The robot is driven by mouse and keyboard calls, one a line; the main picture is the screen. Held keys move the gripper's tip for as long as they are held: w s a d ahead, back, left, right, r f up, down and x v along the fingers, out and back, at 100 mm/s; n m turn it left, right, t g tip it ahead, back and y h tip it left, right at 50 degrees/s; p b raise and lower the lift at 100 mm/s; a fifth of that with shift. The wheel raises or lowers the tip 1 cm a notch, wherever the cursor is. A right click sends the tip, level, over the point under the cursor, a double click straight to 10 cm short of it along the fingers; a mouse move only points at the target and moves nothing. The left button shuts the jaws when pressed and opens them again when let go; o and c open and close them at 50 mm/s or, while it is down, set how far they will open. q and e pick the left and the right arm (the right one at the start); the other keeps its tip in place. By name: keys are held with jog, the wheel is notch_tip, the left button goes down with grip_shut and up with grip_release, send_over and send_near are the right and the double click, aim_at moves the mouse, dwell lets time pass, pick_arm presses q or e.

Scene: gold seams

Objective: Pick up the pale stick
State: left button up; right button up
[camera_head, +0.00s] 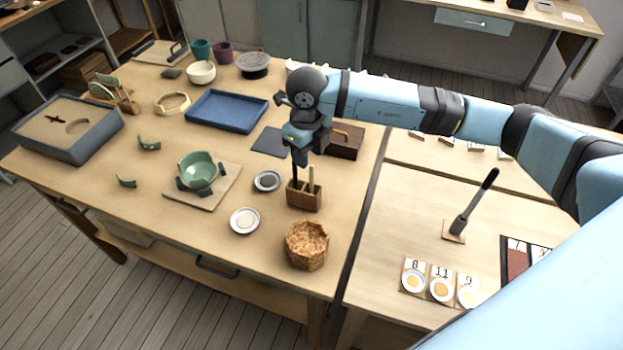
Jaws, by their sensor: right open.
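The pale stick (311,181) stands upright in a small wooden holder (304,201) near the middle of the table. A dark stick (295,173) stands in the same holder, to its left. My right gripper (300,157) is open, pointing down just above the holder. Its fingers are close to the tops of the sticks and partly cover that area. I cannot tell whether a finger touches either stick. My left gripper is out of view.
Two small dishes (244,221) (267,181) and a woven basket (307,246) are near the holder. A green bowl (199,168) sits on a board to the left. A brown box (346,143) and a dark mat (270,142) lie behind. An upright brush (474,202) stands right.

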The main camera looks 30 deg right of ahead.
aim_at(312, 166)
notch_tip(312, 166, down, 3)
jog(key=shift+w+d+f, duration=0.1)
jog(key=shift+d+f, duration=0.05)
jog(key=shift+f, duration=0.05)
jog(key=f, duration=0.3)
jog(key=f+p, duration=0.1)
jog(key=shift+d+f, duration=0.15)
jog(key=shift+d, duration=0.15)
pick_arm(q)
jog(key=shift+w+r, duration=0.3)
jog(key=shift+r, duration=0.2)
pick_arm(e)
jog(key=shift+c, duration=0.4)
grip_shut()
